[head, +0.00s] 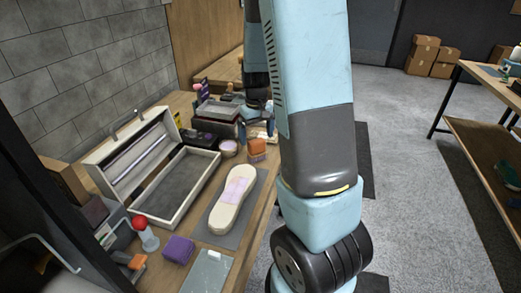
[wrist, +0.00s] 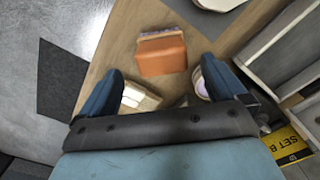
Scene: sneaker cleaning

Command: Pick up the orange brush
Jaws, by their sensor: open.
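An orange block-shaped brush (head: 257,147) stands on the wooden table near its right edge, just in front of my gripper in the head view. In the wrist view the orange brush (wrist: 162,55) lies ahead, roughly centred between my fingers and a little beyond their tips. My gripper (wrist: 162,68) is open and empty, with its two blue fingers spread. In the head view my gripper (head: 258,122) is partly hidden by my arm. A second small orange item (head: 138,262) lies at the table's lower left.
A round jar (head: 228,147) stands left of the brush and lies by my right finger in the wrist view. A pale block (wrist: 140,97) is near the left finger. An insole-like shape (head: 234,199), an open case (head: 180,185) and a purple block (head: 178,250) are on the table.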

